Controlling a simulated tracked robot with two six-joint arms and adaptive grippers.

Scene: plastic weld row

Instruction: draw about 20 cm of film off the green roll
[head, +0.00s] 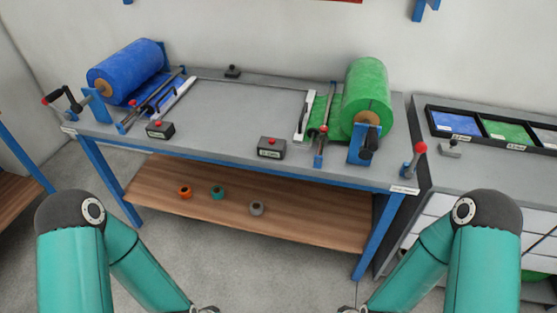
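The green roll (367,82) lies on its stand at the right end of the grey bench (235,118). Its axis points toward me, and a brown core shows at its near end. A short stretch of green film (321,112) lies flat to the left of the roll, under a dark bar (326,125) with a red knob. The film ends near a pale strip (304,116). My two teal arms reach down out of the bottom of the head view. Only bits of their wrists show at the lower edge, and neither gripper can be seen.
A blue roll (125,64) with a similar bar stands at the left end. Cranks (70,100) (415,160) stick out at both ends. The bench middle is clear. A partitioned tray (476,138) is at right.

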